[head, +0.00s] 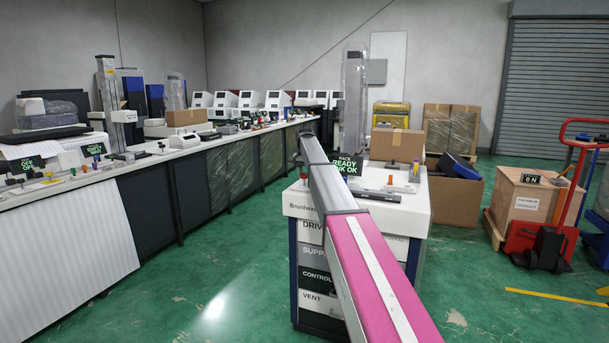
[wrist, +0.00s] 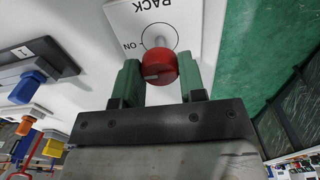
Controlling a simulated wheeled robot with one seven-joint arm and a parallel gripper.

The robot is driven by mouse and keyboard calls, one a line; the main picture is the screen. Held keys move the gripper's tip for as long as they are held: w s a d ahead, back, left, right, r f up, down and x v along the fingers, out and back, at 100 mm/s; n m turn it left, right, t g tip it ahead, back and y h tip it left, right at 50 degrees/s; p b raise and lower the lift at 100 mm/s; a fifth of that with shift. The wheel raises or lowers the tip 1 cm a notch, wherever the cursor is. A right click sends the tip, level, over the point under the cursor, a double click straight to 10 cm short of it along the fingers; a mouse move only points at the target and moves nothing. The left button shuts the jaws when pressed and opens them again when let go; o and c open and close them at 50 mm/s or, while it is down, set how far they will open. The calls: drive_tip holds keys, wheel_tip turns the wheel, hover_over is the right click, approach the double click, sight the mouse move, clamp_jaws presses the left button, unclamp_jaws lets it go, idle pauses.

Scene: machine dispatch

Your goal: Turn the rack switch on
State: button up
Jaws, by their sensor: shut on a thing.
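The rack switch shows in the wrist view as a red round knob (wrist: 162,69) on a grey stem, in front of a white plate (wrist: 185,14) with a printed circle. The plate reads "RACK" and has an "ON" mark to the left of the stem, both upside down in the picture. My gripper (wrist: 160,82) has its green fingers on both sides of the red knob and is shut on it. The stem points up in the picture, not at the "ON" mark.
In the wrist view, a blue knob (wrist: 27,88) sits left of the red one. In the head view, a sign reading "RACK READY LINK OK" (head: 347,164) and a cardboard box (head: 397,144) stand on the white bench (head: 408,212). Green floor (head: 220,270) lies open to the left.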

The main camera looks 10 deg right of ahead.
sight(305, 174)
drive_tip(key=o, duration=0.9)
drive_tip(key=shift+r, duration=0.15)
wheel_tip(305, 174, up, 11)
drive_tip(key=shift+f, duration=0.2)
drive_tip(key=shift+s, duration=0.1)
